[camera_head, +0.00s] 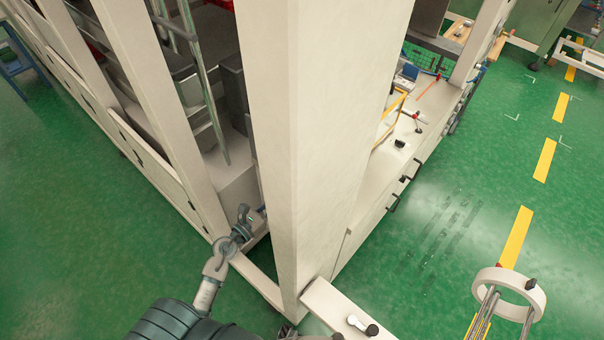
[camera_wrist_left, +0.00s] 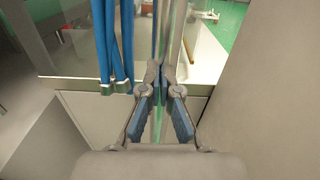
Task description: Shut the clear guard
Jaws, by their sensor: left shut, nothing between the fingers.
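My left gripper (camera_head: 258,213) reaches into the machine's side opening, beside the big cream corner post, which partly hides its tips. In the left wrist view the gripper (camera_wrist_left: 160,74) is shut, its tips together and nothing between them. A thin greenish upright edge (camera_wrist_left: 156,40), which looks like the clear guard's edge, runs just beyond the tips, beside an upright metal bar (camera_wrist_left: 173,35). Whether the tips touch either one I cannot tell. In the head view chrome bars (camera_head: 205,85) stand in the opening; the clear panel itself is hard to make out. My right gripper is not in view.
The cream corner post (camera_head: 315,120) fills the middle. Blue hoses (camera_wrist_left: 112,45) hang left of my fingers. A ledge with tools (camera_head: 398,143) and black handles (camera_head: 392,203) lies right of the post. A ringed stand (camera_head: 510,283) is at lower right. Green floor is open on both sides.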

